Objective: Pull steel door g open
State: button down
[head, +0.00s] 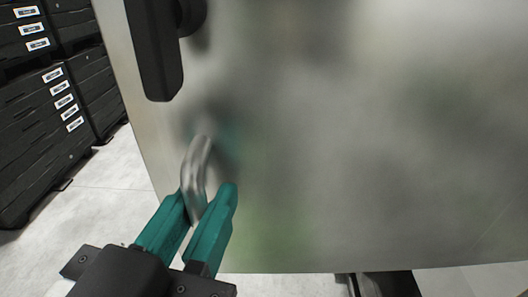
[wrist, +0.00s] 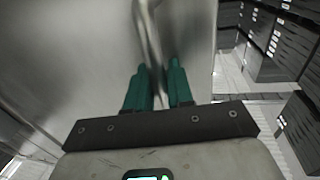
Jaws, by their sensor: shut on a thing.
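The steel door (head: 370,130) is a large brushed panel that fills most of the head view; a steel panel also fills the left of the wrist view (wrist: 70,60). A bent metal handle (head: 197,165) stands out near the door's lower left edge. My gripper (head: 210,195) has teal fingers shut on the handle, one on each side. In the wrist view the handle (wrist: 147,30) runs up from between the fingers (wrist: 160,80). I cannot tell from these views how far the door stands open. A black lever-like fitting (head: 160,50) is on the door above the handle.
Stacks of black crates (head: 45,105) with white labels stand at the left in the head view and at the right in the wrist view (wrist: 270,40). Pale tiled floor (head: 95,190) lies clear between the crates and the door. A dark object (head: 385,284) shows under the door's bottom edge.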

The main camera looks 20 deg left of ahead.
jog(key=c, duration=1.2)
grip_release()
jog(key=b+v, duration=0.1)
jog(key=v, duration=0.9)
jog(key=shift+s, duration=0.4)
